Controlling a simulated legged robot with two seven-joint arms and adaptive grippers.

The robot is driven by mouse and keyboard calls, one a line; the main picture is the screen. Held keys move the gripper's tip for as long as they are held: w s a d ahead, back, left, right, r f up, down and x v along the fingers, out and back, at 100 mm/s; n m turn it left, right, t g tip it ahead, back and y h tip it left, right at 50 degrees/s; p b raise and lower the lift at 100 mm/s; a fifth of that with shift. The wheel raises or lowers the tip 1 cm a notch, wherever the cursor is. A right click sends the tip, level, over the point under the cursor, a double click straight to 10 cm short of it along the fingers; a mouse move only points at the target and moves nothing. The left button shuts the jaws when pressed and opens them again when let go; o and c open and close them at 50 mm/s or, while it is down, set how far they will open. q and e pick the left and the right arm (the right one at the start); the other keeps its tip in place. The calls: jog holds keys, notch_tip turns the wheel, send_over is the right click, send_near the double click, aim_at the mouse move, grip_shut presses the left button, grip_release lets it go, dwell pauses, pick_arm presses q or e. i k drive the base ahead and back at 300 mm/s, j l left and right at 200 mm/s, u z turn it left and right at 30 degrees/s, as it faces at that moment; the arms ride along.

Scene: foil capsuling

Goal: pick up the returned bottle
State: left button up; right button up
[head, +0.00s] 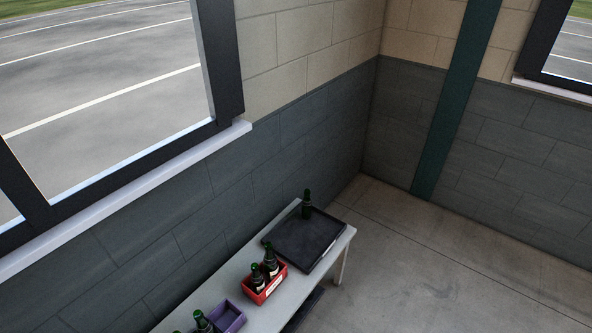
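A lone dark green bottle (307,207) stands upright at the far corner of a black tray (300,243) on a light table; whether it is on the tray or just behind it I cannot tell. Two more dark bottles, one farther (270,264) and one nearer (257,281), stand in a red crate (274,286). Another green-topped bottle (202,323) is at a purple crate (231,317), partly cut off by the bottom edge. Nothing marks which bottle is the returned one. Neither gripper shows in the head view.
The light table (338,250) runs along a grey block wall (230,190) under a window. A dark shelf or object (303,312) sits below the table. The concrete floor (430,275) to the right is clear. A dark green post (455,100) stands at the back wall.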

aim_at(306, 205)
jog(key=u, duration=2.1)
jog(key=z, duration=2.3)
jog(key=i+l+u, duration=0.1)
jog(key=i+l, duration=1.05)
jog(key=l, duration=0.2)
